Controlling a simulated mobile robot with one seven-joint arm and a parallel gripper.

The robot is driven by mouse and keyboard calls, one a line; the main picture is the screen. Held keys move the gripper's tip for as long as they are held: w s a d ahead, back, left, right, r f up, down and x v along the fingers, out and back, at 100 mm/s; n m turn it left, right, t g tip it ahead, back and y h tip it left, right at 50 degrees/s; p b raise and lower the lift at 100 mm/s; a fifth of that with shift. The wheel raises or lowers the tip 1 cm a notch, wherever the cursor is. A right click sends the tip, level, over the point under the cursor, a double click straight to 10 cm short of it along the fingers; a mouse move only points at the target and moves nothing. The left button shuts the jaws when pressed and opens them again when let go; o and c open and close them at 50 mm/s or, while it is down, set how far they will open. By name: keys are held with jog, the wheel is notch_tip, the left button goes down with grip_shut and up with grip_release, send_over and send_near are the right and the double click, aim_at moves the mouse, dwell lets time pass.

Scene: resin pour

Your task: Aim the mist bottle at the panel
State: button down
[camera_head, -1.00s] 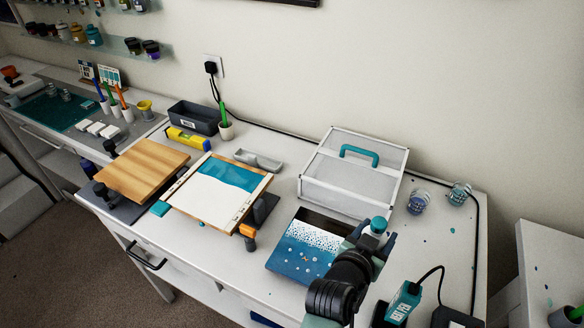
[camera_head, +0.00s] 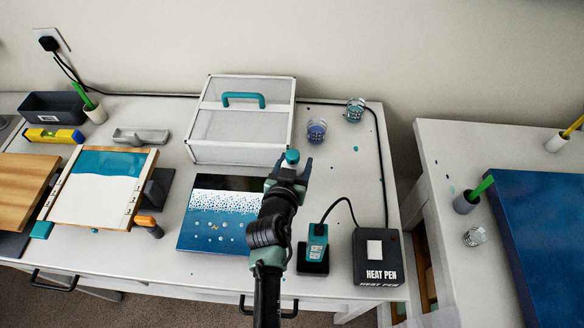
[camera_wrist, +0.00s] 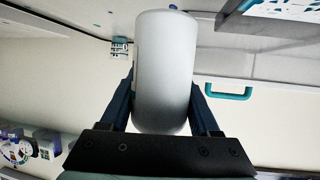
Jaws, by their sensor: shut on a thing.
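My gripper (camera_head: 290,170) is shut on the mist bottle (camera_wrist: 165,70), a white cylinder standing between the two dark fingers in the wrist view. In the head view mostly its teal cap (camera_head: 292,156) shows above the fingers; the rest is hidden by my arm. A dark blue panel (camera_head: 210,240) with a white speckled band and several pale spots lies on the table, left of my forearm. The bottle is to the right of the panel's far right corner, and the arm covers part of the panel's right edge. The nozzle's direction cannot be made out.
A translucent box (camera_head: 240,153) with a teal handle stands just behind the gripper. Two small cups (camera_head: 316,131) (camera_head: 355,110) are at the back right. A heat pen (camera_head: 317,243) and its control box (camera_head: 377,258) are right of my arm. A framed teal-and-white board (camera_head: 95,200) lies left.

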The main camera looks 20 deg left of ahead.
jog(key=shift+f+b, duration=0.45)
jog(key=shift+f, duration=1.5)
jog(key=shift+f, duration=0.1)
jog(key=shift+f+b, duration=0.15)
jog(key=shift+b, duration=0.15)
jog(key=shift+c, duration=0.6)
grip_release()
